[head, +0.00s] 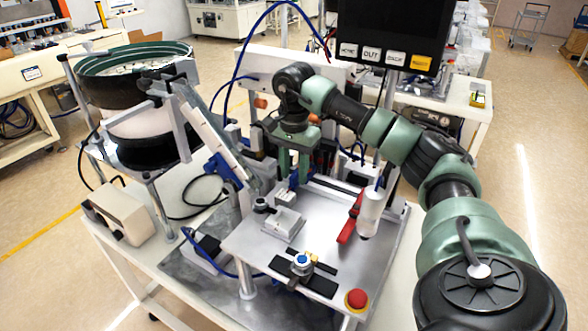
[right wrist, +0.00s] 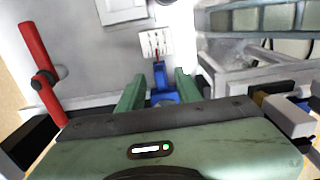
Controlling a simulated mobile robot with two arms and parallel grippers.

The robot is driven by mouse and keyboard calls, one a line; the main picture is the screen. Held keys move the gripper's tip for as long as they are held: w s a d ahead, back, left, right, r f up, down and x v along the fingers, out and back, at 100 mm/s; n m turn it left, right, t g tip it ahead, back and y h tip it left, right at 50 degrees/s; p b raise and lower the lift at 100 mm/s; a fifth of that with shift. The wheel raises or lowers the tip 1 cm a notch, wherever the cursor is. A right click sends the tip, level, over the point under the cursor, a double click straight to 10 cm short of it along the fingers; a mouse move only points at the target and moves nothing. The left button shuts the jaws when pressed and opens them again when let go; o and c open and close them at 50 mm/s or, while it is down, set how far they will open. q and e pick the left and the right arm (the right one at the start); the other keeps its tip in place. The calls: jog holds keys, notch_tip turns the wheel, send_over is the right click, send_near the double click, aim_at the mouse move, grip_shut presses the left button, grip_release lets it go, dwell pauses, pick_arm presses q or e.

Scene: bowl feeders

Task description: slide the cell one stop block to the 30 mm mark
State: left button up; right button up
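A blue block (right wrist: 163,92) with a thin red pointer stands in the right wrist view, taken to be the stop block. A small white plate (right wrist: 155,43) with dark marks lies at the pointer's tip; its numbers are too small to read. My right gripper (right wrist: 159,80) has its two green fingers apart, one on each side of the blue block, with gaps showing. In the head view my right gripper (head: 293,172) points down at the back of the metal plate, and its fingers largely hide the block. My left gripper is in neither view.
On the metal plate (head: 330,205) stand a grey block (head: 283,223), a red lever (head: 351,218), a white cylinder (head: 370,212), a blue-topped knob (head: 302,262) and a red button (head: 357,298). A bowl feeder (head: 130,85) and its sloping chute (head: 208,128) stand left of my gripper.

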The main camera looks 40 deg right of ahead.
grip_shut()
dwell(1.4)
